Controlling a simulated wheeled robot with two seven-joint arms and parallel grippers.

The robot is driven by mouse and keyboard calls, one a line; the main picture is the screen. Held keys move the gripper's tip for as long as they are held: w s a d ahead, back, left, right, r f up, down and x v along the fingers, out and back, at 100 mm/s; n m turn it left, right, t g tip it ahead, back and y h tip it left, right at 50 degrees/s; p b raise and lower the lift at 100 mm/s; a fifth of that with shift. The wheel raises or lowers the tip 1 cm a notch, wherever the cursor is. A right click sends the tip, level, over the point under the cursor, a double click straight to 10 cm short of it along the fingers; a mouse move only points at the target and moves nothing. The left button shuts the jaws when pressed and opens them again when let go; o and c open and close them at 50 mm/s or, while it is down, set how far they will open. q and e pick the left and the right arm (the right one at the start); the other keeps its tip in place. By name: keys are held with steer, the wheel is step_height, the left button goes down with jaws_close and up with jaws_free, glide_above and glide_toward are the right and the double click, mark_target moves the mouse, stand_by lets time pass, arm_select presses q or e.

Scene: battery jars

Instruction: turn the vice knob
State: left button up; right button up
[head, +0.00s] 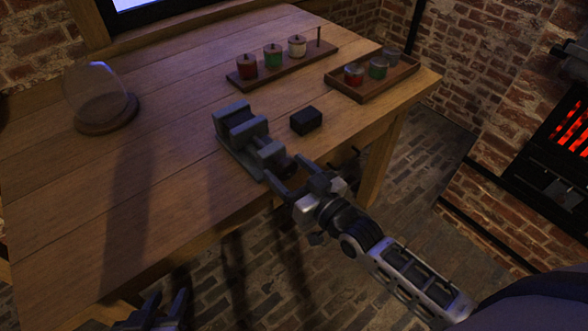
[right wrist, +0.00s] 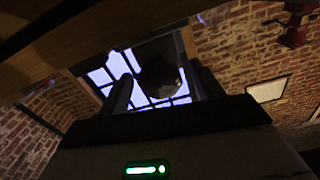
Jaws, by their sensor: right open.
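The grey vice (head: 241,131) stands near the front edge of the wooden table. Its dark knob (head: 284,163) is at the end facing my right arm. My right gripper (head: 284,172) is open at the knob, with one finger to each side of it. In the right wrist view the dark rounded knob (right wrist: 160,76) shows between the two fingers (right wrist: 162,90), with gaps beside it. I cannot tell how deep it lies between them. My left gripper (head: 169,295) is at the bottom edge, low in front of the table, with its fingers apart and empty.
A black block (head: 306,121) lies right of the vice. Behind are a wooden rack (head: 284,66) with several jars and a post, and a tray (head: 345,89) with several jars. A glass dome (head: 97,92) stands left on a round base. The table's left front is clear.

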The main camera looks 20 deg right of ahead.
steer(key=v, duration=1.6)
steer(key=shift+a, duration=0.15)
steer(key=a+f+g+h+p, duration=0.1)
steer(key=a+f+g+h, duration=0.1)
steer(key=a+f+g, duration=0.3)
steer(key=shift+s+a+f+g+h, duration=0.35)
steer(key=shift+s+g+h, duration=0.05)
steer(key=shift+g, duration=0.3)
